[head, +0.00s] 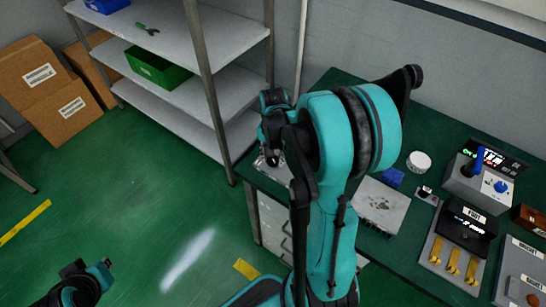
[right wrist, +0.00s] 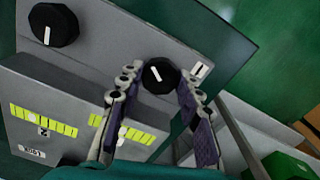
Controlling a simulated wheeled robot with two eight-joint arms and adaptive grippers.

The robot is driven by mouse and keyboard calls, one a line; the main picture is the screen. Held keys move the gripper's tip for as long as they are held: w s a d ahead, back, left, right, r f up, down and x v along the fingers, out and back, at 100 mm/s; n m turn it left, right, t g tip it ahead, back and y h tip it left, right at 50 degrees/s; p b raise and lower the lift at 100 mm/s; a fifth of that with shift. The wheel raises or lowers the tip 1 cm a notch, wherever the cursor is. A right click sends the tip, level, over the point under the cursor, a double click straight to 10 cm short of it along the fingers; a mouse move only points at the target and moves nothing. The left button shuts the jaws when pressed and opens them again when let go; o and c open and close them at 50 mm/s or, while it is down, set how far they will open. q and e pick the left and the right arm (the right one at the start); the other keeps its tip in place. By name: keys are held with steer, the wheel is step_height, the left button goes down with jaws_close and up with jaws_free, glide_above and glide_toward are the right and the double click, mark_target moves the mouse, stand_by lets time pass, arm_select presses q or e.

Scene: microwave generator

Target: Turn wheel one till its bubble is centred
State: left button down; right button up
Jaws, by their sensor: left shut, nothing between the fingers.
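Wheel one (right wrist: 159,74), a black knob with a white line, is in the right wrist view on a grey panel, with a small white label (right wrist: 201,70) beside it. My right gripper (right wrist: 160,82) has its purple-padded fingers on both sides of this wheel, apparently touching it. Below it is a yellow-green bubble vial (right wrist: 139,133), partly hidden by a finger; its pale bubble looks near the middle, but I cannot tell exactly. In the head view my right gripper (head: 271,143) is over the table's left end, the device mostly hidden by my arm. My left gripper (head: 82,284) is low at left, shut and empty.
A second black wheel (right wrist: 53,25) and a second vial (right wrist: 43,119) share the device. A metal shelf (head: 170,95) with a green bin (head: 158,70) stands left of the table. The table's right side holds several boxes, including a blue-levered one (head: 480,183).

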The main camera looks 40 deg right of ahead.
mark_target(273, 159)
steer(key=o, duration=0.4)
steer(key=shift+o, duration=0.2)
steer(key=shift+r, duration=0.1)
step_height(273, 159, up, 12)
stand_by(0.5)
